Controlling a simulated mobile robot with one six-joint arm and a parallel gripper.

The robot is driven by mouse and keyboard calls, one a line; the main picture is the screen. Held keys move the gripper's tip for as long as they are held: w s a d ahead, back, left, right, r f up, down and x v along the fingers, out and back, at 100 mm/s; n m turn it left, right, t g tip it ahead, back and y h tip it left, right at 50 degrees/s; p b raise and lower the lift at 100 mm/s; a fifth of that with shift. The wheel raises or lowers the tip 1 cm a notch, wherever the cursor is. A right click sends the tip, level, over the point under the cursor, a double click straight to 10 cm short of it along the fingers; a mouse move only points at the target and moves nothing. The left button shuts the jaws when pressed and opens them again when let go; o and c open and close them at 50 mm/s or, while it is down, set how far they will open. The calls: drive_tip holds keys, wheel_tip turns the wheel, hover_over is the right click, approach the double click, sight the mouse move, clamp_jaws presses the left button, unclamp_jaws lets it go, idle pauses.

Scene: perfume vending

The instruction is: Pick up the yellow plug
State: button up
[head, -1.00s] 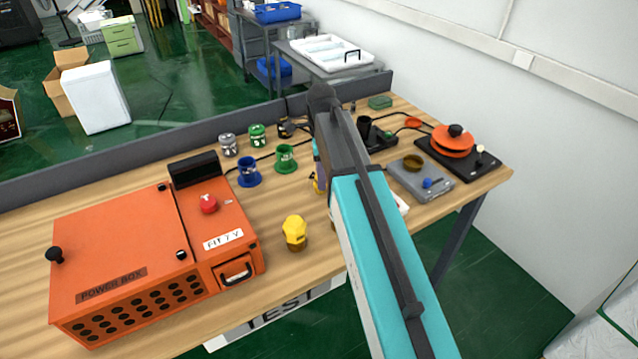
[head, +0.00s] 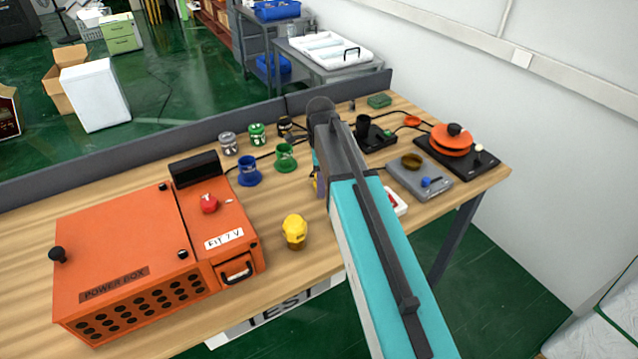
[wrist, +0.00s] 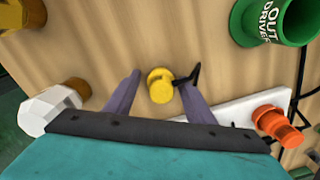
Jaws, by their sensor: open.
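A small yellow plug-like piece (wrist: 160,86) stands on the wooden table in the wrist view, with a dark hooked part at its right. My gripper (wrist: 158,88) is open, its two purple fingers on either side of the piece with gaps showing. Any contact cannot be told. In the head view my arm hides most of this spot. A larger yellow faceted piece with a brown base (head: 294,230) stands apart on the table, left of my arm.
The orange power box (head: 125,245) fills the table's left. Green (head: 285,158) and blue (head: 249,171) cups stand behind. A white piece with orange (wrist: 275,122) is right of my fingers, a white faceted piece (wrist: 47,115) left. A grey device (head: 420,178) stands at right.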

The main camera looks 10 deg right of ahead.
drive_tip(key=c, duration=1)
drive_tip(key=shift+r, duration=0.15)
drive_tip(key=shift+r+b, duration=1.05)
drive_tip(key=shift+r, duration=3.85)
drive_tip(key=shift+o, duration=1.3)
drive_tip(key=c, duration=0.3)
drive_tip(key=shift+c, duration=0.2)
drive_tip(key=shift+n, duration=0.3)
